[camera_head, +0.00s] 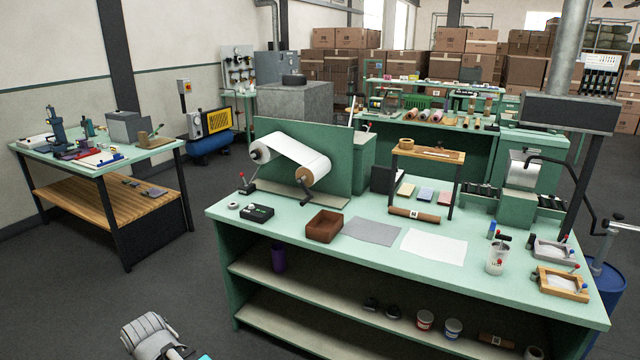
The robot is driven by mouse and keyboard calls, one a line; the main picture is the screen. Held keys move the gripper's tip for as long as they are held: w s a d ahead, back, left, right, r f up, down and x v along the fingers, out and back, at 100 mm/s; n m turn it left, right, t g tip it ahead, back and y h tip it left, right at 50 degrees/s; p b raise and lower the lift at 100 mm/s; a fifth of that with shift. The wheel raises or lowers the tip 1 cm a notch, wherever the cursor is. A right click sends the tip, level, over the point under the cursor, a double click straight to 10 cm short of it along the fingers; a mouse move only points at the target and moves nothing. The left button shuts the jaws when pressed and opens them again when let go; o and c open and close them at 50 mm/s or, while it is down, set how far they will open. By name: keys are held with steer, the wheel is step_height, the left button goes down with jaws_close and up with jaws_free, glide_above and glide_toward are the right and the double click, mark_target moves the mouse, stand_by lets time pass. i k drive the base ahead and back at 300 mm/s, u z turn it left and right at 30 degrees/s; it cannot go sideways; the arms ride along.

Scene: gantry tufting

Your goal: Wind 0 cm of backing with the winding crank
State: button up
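A white sheet of backing (298,152) runs between two rollers in front of a green upright panel (335,148) on the green workbench. Its left end wraps a roller with a dark end (260,153), and its right end wraps a roller with a brown end (305,177). A thin crank-like rod (308,194) hangs below the right roller; I take it for the winding crank, but it is small. A small lever with a red knob (242,177) stands at the left of the panel. A grey ribbed part of my arm shows at the bottom left, far from the rollers. My gripper's fingers do not show.
The workbench (290,222) also holds a brown box (324,223), a grey sheet (372,231), a white sheet (434,246) and a small rack (428,155). Another table (95,160) stands at the left. Floor is clear between the two tables.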

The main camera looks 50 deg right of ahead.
mark_target(307, 176)
steer(key=z, duration=1.65)
steer(key=k, duration=0.65)
steer(key=z, duration=0.05)
steer(key=i, duration=1.1)
steer(key=u, duration=0.15)
